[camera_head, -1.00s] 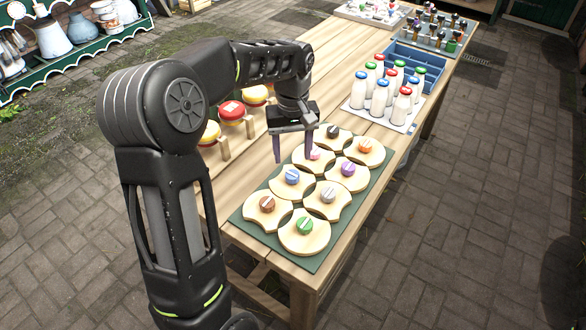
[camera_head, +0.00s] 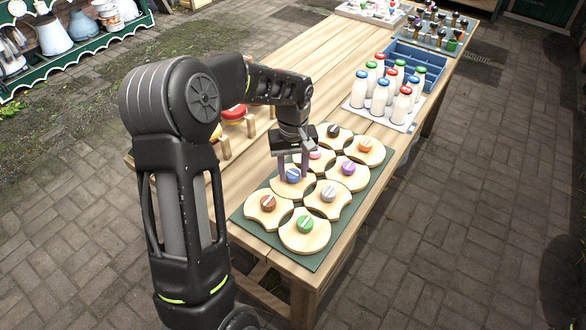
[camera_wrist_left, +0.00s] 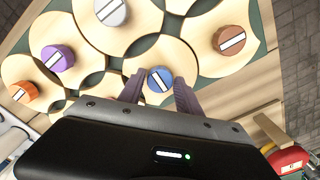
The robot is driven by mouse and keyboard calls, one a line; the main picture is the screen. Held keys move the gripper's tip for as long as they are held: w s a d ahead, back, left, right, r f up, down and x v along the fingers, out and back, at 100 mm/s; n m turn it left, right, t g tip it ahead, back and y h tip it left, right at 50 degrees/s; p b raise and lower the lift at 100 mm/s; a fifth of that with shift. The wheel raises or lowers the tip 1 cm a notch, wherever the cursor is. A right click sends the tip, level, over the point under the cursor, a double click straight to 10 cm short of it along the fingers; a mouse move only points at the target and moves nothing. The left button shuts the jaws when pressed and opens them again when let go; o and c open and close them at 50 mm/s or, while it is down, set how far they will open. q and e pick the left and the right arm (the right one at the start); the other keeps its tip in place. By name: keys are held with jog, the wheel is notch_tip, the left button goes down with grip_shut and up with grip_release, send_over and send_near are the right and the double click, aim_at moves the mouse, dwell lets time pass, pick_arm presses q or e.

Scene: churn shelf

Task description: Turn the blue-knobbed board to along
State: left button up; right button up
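The blue-knobbed board (camera_head: 300,191) is a pale wooden piece with curved cut-outs, lying among similar boards on the green mat (camera_head: 247,228). Its blue knob (camera_head: 293,176) has a white stripe; the knob also shows in the left wrist view (camera_wrist_left: 160,79), its stripe slanting there. My left gripper (camera_head: 293,174) points down over this board, its fingers open on either side of the blue knob. In the wrist view gaps seem to show between knob and fingers. The fingers hide part of the board. My right gripper is not in view.
Neighbouring boards with brown (camera_head: 267,203), grey (camera_head: 328,194), green (camera_head: 305,224), purple (camera_head: 348,168) and pink knobs lie close around. Milk bottles (camera_head: 380,97) stand on a tray behind. Red and yellow rounds (camera_head: 233,112) sit on a wooden rack at left, near my arm.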

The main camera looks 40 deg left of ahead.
pick_arm(q)
grip_shut()
jog(key=shift+m, duration=0.4)
jog(key=m+b, duration=0.1)
jog(key=m, duration=0.6)
jog(key=shift+m, duration=0.4)
jog(key=m, duration=0.4)
jog(key=shift+m+b, duration=0.3)
jog(key=shift+b, duration=0.05)
jog(key=m, duration=0.4)
jog(key=shift+m, duration=0.4)
